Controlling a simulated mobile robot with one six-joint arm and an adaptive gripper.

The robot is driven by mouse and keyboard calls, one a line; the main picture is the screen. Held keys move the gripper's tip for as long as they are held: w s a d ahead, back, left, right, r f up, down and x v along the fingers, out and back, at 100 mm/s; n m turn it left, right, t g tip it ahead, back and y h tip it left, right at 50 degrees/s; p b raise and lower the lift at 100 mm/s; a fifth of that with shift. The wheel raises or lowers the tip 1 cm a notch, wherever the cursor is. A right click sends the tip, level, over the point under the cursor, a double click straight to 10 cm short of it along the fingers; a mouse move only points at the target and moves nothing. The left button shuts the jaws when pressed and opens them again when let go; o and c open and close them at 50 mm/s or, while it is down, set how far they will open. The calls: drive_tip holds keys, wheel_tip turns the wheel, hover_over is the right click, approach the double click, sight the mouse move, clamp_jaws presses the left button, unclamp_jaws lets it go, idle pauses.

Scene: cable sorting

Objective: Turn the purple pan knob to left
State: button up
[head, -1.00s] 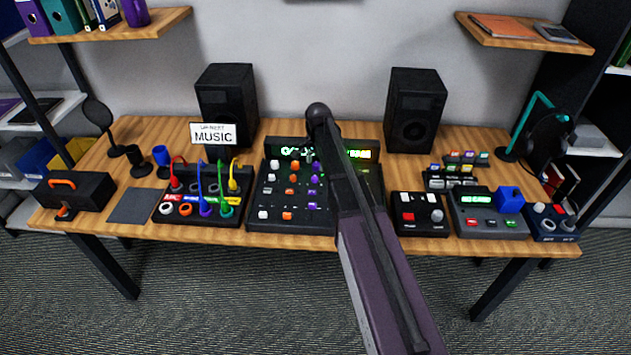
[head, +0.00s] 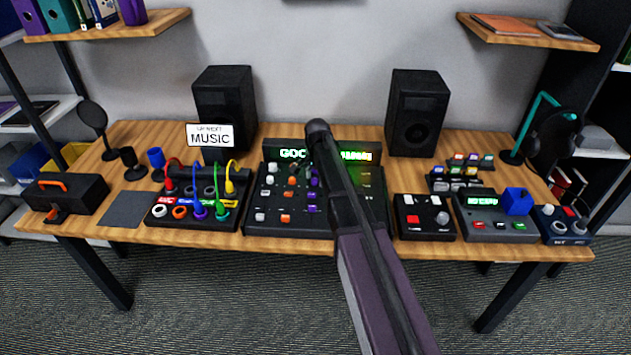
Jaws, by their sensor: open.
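The black mixer panel (head: 254,222) sits at the middle of the desk, with white, orange and purple controls in columns. Purple controls (head: 312,195) stand in the column just left of my arm. They are too small to tell which one is the pan knob or which way it points. A lit green display (head: 292,154) runs along the back of the panel, partly covered by my arm. My arm reaches up from the lower right over the panel and hides its right part. My gripper does not show; the arm's dark end hides what is beneath it.
A patch box (head: 157,220) with coloured cables stands left of the panel. A small black box (head: 424,232) and a grey unit (head: 497,231) stand to the right. Two speakers (head: 225,105) (head: 416,112) and a MUSIC sign (head: 210,135) stand behind.

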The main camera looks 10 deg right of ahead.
clamp_jaws()
drive_tip(key=shift+n, duration=0.4)
drive_tip(key=n, duration=0.7)
drive_tip(key=shift+n, duration=0.4)
drive_tip(key=n, duration=0.4)
drive_tip(key=shift+a+n+g, duration=0.1)
drive_tip(key=shift+n+g, duration=0.2)
drive_tip(key=n, duration=0.4)
drive_tip(key=shift+n, duration=0.4)
